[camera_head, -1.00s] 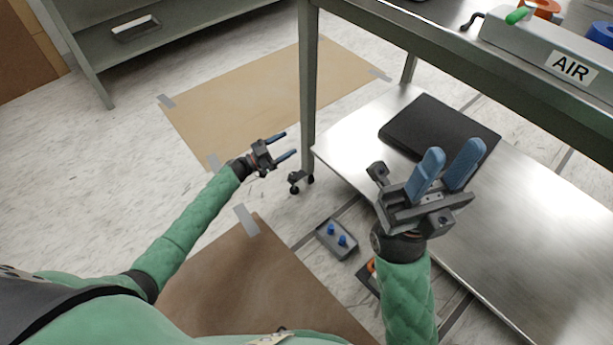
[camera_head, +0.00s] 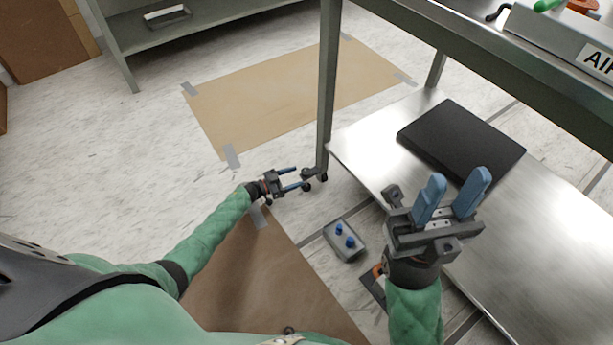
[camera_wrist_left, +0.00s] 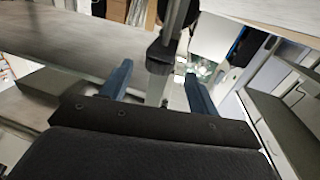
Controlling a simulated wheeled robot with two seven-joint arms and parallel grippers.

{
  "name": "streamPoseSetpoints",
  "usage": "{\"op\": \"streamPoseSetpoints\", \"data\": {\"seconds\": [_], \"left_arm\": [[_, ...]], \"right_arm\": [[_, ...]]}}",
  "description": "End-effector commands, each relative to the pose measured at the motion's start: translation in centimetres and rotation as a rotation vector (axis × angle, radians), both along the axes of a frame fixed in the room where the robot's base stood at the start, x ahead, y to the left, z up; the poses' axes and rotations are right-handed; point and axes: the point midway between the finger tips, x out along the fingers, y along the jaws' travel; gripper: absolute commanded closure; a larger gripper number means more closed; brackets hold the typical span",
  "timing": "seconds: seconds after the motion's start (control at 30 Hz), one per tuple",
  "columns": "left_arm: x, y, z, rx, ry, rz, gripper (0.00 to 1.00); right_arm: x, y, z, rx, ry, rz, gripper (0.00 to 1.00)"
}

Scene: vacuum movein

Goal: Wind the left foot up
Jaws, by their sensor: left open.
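The left foot (camera_head: 311,175) is a dark caster-like piece with a small wheel at the bottom of the steel table's near leg (camera_head: 327,90). My left gripper (camera_head: 301,178) is open just left of it, its blue fingers pointing at the foot. In the left wrist view, a grey post with a dark block (camera_wrist_left: 160,56) shows between the two blue fingers of my left gripper (camera_wrist_left: 158,80). I cannot tell whether they touch it. My right gripper (camera_head: 460,176) is open and empty, in front of the lower shelf as seen from the head.
The steel lower shelf (camera_head: 540,240) holds a black flat slab (camera_head: 462,143). A grey tray with blue pegs (camera_head: 345,241) lies on the floor below the foot. A taped brown sheet (camera_head: 290,95) lies behind. Pale floor left of the leg is clear.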

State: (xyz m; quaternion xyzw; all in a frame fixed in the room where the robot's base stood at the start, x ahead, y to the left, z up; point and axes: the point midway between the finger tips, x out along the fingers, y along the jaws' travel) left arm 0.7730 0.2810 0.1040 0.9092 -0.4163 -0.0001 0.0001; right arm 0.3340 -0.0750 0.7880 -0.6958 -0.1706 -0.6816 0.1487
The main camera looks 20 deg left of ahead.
Motion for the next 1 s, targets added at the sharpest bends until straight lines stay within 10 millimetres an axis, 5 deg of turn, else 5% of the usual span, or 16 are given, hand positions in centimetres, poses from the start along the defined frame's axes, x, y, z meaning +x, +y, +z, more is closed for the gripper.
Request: {"op": "streamPoseSetpoints", "data": {"seconds": [0.33,0.77,1.0], "left_arm": [[3.2,-3.6,0.0,-0.001,-0.001,0.001,0.40],[3.7,-4.3,0.1,0.000,0.000,0.001,0.40],[3.7,-4.3,0.1,0.000,0.000,0.001,0.84]], "right_arm": [[0.0,0.4,-1.8,-0.027,0.007,-0.011,0.65],[0.1,0.5,-2.0,-0.039,0.010,-0.011,0.65],[0.1,0.5,-1.9,-0.034,0.009,-0.012,0.65]]}}
